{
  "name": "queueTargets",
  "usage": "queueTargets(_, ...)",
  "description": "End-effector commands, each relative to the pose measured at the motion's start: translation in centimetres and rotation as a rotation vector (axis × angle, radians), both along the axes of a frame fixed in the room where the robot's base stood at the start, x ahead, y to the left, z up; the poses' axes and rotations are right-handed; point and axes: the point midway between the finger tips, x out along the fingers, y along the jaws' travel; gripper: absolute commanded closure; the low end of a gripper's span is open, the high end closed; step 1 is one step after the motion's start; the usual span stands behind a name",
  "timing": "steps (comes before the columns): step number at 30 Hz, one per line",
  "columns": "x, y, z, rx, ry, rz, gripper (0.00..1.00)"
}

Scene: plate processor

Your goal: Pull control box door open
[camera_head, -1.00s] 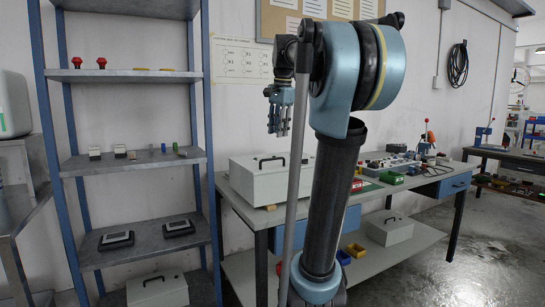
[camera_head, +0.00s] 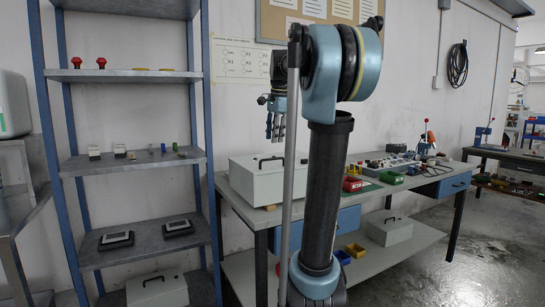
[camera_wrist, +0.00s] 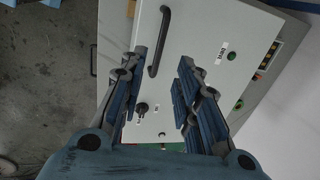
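The grey-white control box (camera_head: 268,182) stands on the left end of the workbench, with a black handle (camera_head: 271,161) on its top. In the wrist view, what appears to be the same box (camera_wrist: 195,30) shows a pale panel with the black handle (camera_wrist: 161,42), a black knob (camera_wrist: 141,107) and small labels. My gripper (camera_head: 276,118) hangs above the box, fingers pointing down. In the wrist view my gripper (camera_wrist: 160,65) is open, its blue fingers apart. The handle appears between and beyond the fingertips, nearer the left one. Nothing is held; I cannot tell the gap to the handle.
A shelf rack (camera_head: 140,163) with small items stands at left. Another grey box (camera_head: 389,231) sits on the bench's lower shelf. Floor (camera_head: 440,270) at right is clear.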

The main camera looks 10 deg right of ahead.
Motion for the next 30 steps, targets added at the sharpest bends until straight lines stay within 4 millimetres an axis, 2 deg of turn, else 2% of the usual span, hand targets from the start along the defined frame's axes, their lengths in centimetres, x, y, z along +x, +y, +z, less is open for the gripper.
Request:
queueTargets(9, 1.0, 0.3, -5.4, 0.0, 0.0, 0.001, 0.7)
queueTargets(15, 1.4, 0.4, -7.5, 0.0, 0.0, 0.001, 0.7)
queueTargets(28, 1.5, 0.4, -8.3, 0.0, 0.0, 0.001, 0.7)
queueTargets(30, 1.5, 0.4, -8.3, 0.0, 0.0, 0.001, 0.86)
